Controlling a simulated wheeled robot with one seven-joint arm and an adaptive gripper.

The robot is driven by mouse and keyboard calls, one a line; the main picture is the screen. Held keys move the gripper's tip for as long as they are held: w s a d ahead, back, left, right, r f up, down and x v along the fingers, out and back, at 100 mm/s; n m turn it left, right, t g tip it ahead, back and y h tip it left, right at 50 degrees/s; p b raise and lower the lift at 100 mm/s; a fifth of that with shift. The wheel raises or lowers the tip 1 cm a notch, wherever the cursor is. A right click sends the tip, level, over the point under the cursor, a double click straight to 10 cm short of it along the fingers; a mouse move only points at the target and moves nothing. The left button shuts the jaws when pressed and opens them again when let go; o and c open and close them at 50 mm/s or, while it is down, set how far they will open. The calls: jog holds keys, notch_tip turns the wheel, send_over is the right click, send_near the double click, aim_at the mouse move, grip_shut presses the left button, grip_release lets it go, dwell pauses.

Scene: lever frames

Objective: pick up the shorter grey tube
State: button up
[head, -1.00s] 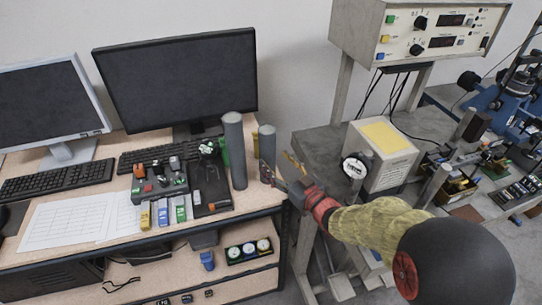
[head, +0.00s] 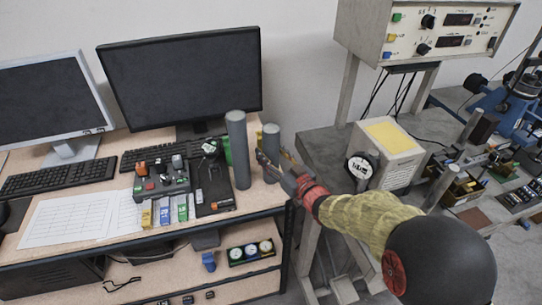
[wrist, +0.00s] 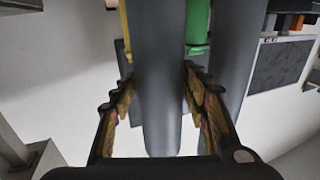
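The shorter grey tube (head: 271,140) stands upright at the right end of the desk, beside the taller grey tube (head: 237,150). My gripper (head: 273,163) is at the shorter tube in the head view, partly covering its lower part. In the wrist view, a grey tube (wrist: 158,75) runs down the middle between my gripper's (wrist: 160,108) two open fingers, with a gap visible on each side. It appears to be the shorter one. The fingers are not closed on it.
A green object (wrist: 198,25) and a yellow one lie behind the tube in the wrist view. A black tray (head: 213,188) with small parts lies left of the taller tube. A monitor (head: 180,80) stands behind. A bench with a white box (head: 387,155) is at the right.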

grip_shut()
jog(key=shift+r, duration=0.1)
dwell(0.7)
